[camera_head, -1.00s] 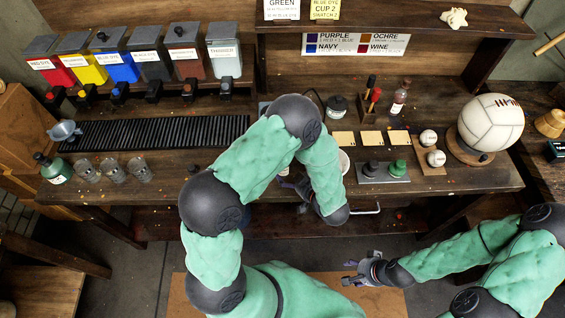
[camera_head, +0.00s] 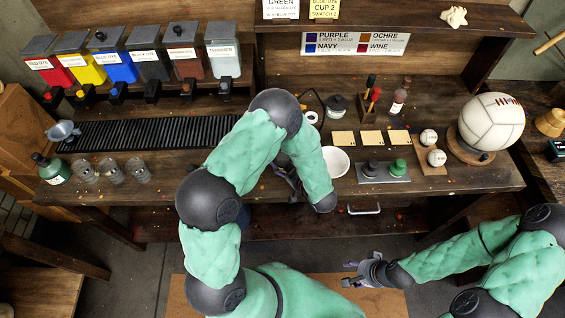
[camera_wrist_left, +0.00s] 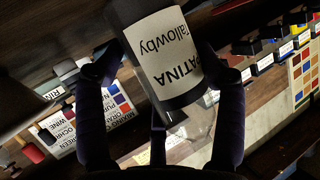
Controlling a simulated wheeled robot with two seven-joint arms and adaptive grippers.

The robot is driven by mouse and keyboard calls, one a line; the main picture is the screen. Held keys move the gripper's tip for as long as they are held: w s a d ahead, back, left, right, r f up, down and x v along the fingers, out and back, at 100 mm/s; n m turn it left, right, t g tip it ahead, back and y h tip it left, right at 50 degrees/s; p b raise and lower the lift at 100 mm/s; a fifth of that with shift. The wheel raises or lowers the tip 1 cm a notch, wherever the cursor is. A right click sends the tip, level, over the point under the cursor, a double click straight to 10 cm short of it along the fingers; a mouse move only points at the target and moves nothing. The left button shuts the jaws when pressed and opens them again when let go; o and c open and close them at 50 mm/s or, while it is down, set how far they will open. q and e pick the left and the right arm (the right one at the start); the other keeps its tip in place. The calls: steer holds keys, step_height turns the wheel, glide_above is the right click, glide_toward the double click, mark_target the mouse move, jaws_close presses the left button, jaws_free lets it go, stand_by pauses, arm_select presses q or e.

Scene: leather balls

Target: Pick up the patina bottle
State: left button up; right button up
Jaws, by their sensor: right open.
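The patina bottle (camera_wrist_left: 172,42) is dark with a white label reading PATINA. It fills the upper middle of the left wrist view, its lettering upside down and tilted. My left gripper (camera_wrist_left: 161,62) has one finger against each side of it, at the label, and looks closed on it. In the head view the left gripper (camera_head: 288,181) is mostly hidden behind my left forearm, over the bench front, and I cannot make out the bottle there. My right gripper (camera_head: 350,274) is open and empty, low in front of the bench.
A white bowl (camera_head: 336,161) stands just right of my left forearm. A black slatted rack (camera_head: 150,133), several clear cups (camera_head: 112,171) and a green bottle (camera_head: 52,169) are to the left. A grey plate (camera_head: 384,179) with stampers and a stitched ball (camera_head: 491,121) are to the right.

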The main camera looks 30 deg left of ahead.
arm_select(q)
steer(key=shift+c, duration=1.1)
